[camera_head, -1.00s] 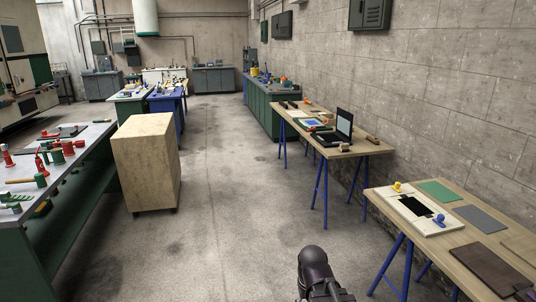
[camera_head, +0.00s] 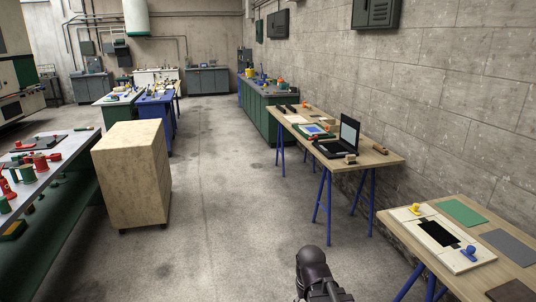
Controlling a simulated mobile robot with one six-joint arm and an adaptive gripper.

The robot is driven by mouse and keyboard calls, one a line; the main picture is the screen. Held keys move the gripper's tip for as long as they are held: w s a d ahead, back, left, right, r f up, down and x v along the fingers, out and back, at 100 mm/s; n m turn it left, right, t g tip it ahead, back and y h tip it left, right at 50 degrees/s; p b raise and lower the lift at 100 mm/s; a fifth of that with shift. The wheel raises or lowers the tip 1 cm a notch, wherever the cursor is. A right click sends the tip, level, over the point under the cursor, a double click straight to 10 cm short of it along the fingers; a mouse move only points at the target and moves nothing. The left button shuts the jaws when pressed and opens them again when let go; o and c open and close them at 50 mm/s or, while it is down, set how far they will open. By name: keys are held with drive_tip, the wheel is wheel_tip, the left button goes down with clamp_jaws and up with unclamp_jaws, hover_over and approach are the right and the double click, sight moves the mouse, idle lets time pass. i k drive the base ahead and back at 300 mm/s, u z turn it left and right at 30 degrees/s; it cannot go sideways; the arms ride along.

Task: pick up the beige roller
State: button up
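I cannot make out the beige roller with certainty. A small light-brown piece (camera_head: 380,149) lies at the right end of the wooden table with the laptop, and a small beige block (camera_head: 351,158) sits at its front edge; both are too small to identify. A dark part of my arm (camera_head: 314,272) shows at the bottom centre, in front of bare floor. My gripper's fingers do not show.
The trestle table (camera_head: 360,166) with a black laptop (camera_head: 342,139) stands along the right wall. A nearer table (camera_head: 480,218) holds coloured mats. A wooden box (camera_head: 132,178) and a green-sided workbench (camera_head: 60,235) stand left. The floor aisle (camera_head: 215,190) between is clear.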

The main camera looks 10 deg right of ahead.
sight(350, 159)
drive_tip(key=z, duration=0.2)
drive_tip(key=i, duration=1.6)
drive_tip(key=z, duration=0.45)
drive_tip(key=i, duration=1.7)
drive_tip(key=z, duration=0.25)
